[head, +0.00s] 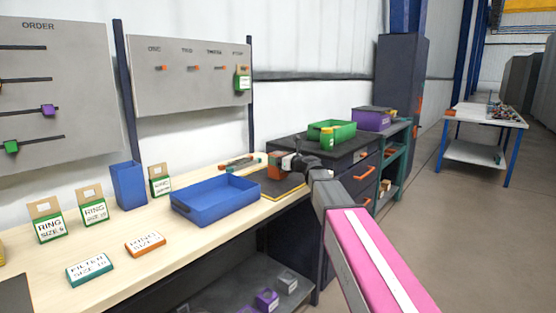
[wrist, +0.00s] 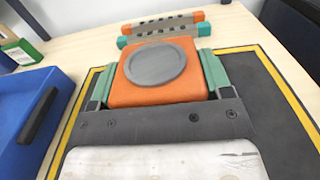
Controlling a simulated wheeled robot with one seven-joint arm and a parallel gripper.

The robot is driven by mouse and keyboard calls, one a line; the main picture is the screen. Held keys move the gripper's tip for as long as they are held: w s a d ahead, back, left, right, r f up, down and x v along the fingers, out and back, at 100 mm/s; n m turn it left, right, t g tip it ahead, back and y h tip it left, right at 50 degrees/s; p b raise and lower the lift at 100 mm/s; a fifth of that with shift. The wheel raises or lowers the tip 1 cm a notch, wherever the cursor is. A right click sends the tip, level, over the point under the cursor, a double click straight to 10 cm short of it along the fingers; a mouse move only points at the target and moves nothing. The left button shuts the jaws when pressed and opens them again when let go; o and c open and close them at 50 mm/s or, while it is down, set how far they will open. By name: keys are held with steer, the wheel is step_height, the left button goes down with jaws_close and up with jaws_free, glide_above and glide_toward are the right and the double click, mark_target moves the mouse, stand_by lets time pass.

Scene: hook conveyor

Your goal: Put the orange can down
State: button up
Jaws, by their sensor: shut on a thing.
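The orange can (wrist: 128,90), a squarish orange body with a round grey disc on its top, sits between the green finger pads of my gripper (wrist: 158,75) in the wrist view. My gripper is shut on it. In the head view my gripper (head: 290,163) is over the dark mat with a yellow border (head: 268,192), at the right end of the wooden bench. The can shows there only as a small orange patch (head: 274,161). The mat (wrist: 258,100) lies around and below the can in the wrist view. I cannot tell whether the can touches it.
A blue tray (head: 215,198) stands left of the mat. Two bars with orange and green ends (head: 238,163) lie behind it. A blue bin (head: 128,186) and several labelled cards stand further left. A dark cabinet (head: 350,150) with a green tray (head: 331,132) is at the right.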

steer(key=o, duration=1.2)
steer(key=v, duration=1.2)
